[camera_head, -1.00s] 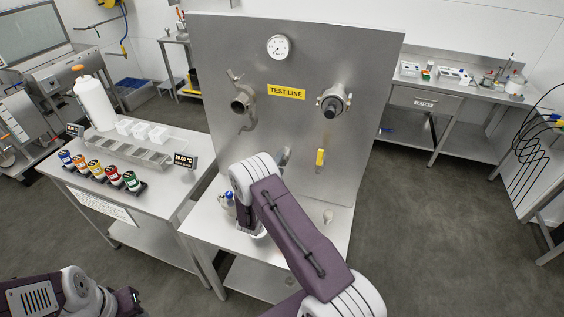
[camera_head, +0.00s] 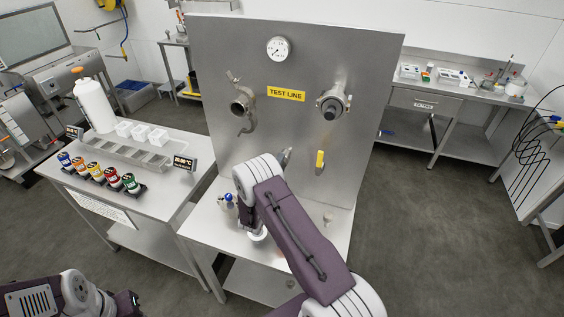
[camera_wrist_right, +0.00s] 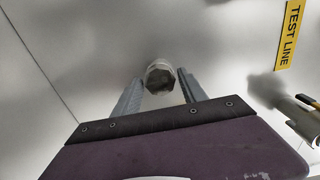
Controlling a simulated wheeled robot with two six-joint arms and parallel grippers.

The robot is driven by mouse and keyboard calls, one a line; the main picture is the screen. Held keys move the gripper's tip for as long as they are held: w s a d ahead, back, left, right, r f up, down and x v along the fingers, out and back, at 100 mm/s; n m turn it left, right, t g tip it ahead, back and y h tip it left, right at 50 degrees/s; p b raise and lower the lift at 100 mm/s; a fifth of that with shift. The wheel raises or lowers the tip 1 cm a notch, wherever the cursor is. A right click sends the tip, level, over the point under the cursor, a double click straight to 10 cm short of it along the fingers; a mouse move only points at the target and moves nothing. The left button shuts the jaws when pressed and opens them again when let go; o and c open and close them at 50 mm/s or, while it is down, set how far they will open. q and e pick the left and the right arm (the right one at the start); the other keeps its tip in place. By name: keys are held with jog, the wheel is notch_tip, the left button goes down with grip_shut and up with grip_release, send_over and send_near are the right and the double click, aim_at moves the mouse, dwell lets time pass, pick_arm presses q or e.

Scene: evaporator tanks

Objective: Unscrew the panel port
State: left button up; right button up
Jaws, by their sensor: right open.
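The panel port (camera_wrist_right: 160,78) is a short, pale round fitting with a dark end face, on the steel panel in the right wrist view. My right gripper (camera_wrist_right: 157,84) is open, with one grey finger on each side of the port. I cannot tell whether the fingers touch it.
A yellow-handled valve (camera_head: 320,160) is right of my right gripper. A left pipe fitting (camera_head: 240,105) and a right one (camera_head: 333,103) stick out above, flanking the yellow TEST LINE label (camera_head: 286,94). Small bottles (camera_head: 228,201) stand on the bench below.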

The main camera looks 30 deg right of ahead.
jog(key=m+b, duration=0.9)
jog(key=m, duration=0.5)
jog(key=shift+m+b, duration=0.35)
jog(key=shift+m, duration=0.05)
